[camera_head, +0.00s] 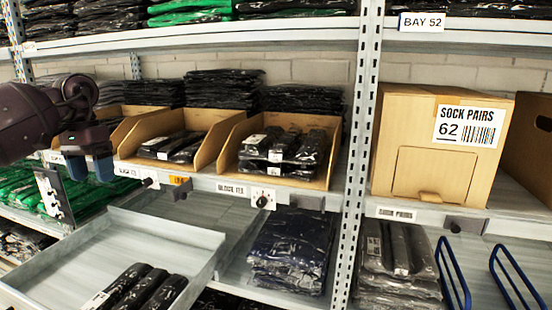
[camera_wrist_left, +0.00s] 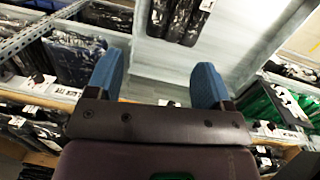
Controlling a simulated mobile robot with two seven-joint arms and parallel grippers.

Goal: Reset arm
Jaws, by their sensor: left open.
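My left gripper (camera_head: 90,168) comes in from the left in the head view, in front of the middle shelf's left bins. Its blue fingers are apart with nothing between them. In the left wrist view the open fingers (camera_wrist_left: 165,85) point toward a grey tray. The tray (camera_head: 205,240) is at the lower left of the head view, below and to the right of the gripper, and holds several black packaged garments (camera_head: 140,288). It also shows in the left wrist view (camera_wrist_left: 240,25). My right gripper is not in view.
Cardboard bins (camera_head: 227,158) with black packages line the middle shelf. A sock pairs box (camera_head: 425,175) stands right of the metal upright (camera_head: 361,150). Dark blue packages (camera_head: 290,248) lie on the lower shelf. Blue wire dividers (camera_head: 455,275) stand at lower right.

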